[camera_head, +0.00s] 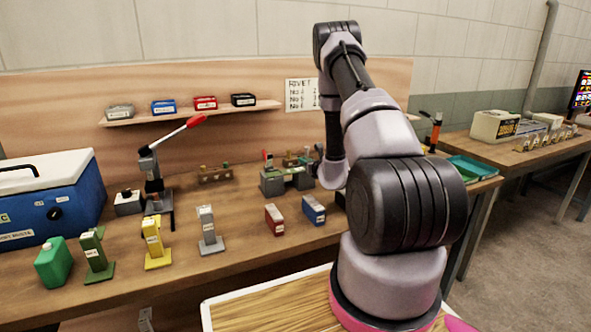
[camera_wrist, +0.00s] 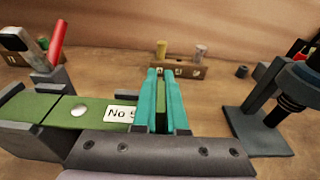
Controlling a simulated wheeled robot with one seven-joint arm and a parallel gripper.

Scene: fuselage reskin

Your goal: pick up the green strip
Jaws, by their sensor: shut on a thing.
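The green strip (camera_wrist: 60,114) lies in a grey fixture (camera_wrist: 95,148) in the wrist view, with a silver round spot on it and a white label partly hidden by my finger. My gripper (camera_wrist: 161,74), with two teal fingers, is shut on the strip's right part; a little green shows between the fingers. In the head view my arm hides the gripper. The grey fixture (camera_head: 288,180) stands on the bench left of my arm there.
A dark press-like tool (camera_wrist: 262,125) stands close on the right in the wrist view. A small wooden holder (camera_wrist: 178,70) stands behind. In the head view, a lever tool (camera_head: 152,170), several coloured stands and a blue cooler (camera_head: 50,215) occupy the bench's left.

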